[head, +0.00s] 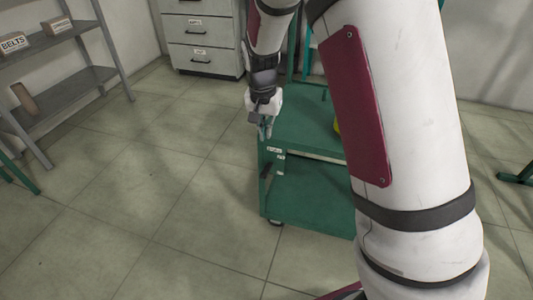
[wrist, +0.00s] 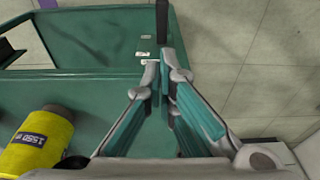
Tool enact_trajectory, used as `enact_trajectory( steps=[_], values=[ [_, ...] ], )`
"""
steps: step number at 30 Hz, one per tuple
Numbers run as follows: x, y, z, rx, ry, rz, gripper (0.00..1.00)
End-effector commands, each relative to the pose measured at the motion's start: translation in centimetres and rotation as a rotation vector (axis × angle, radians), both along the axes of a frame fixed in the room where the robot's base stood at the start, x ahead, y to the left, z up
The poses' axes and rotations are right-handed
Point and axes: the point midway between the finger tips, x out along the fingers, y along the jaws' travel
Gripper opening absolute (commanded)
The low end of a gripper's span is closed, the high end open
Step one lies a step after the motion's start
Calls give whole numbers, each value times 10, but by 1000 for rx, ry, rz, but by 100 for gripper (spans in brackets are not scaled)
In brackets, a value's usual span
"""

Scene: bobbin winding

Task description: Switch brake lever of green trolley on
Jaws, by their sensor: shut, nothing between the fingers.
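The green trolley (head: 305,195) has two shelves and stands in the middle of the head view, partly hidden behind my arm. In the wrist view its green surface (wrist: 95,98) fills the left side. A dark upright bar (wrist: 161,22) shows just beyond my fingertips, beside small white labels on the trolley; it looks like the brake lever, but its on or off position cannot be told. My gripper (head: 266,132) is at the trolley's near left corner, above its edge. In the wrist view its fingertips (wrist: 163,72) are together and empty. Contact with the bar cannot be told.
A yellow labelled bobbin (wrist: 38,142) lies on the trolley top. A grey shelf rack (head: 60,75) with small boxes stands at the left, and a drawer cabinet (head: 203,38) at the back. The tiled floor left of the trolley is clear.

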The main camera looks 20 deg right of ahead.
Motion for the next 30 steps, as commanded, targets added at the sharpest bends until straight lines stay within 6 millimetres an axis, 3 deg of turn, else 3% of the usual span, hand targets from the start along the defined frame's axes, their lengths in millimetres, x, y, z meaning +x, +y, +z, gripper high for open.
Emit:
enact_trajectory(
  steps=[18,24,30],
  values=[
    [11,-9,-108,0,2,1,0],
    [6,-5,-129,-1,1,1,0],
    [4,-3,-134,0,1,1,0]
  ],
)
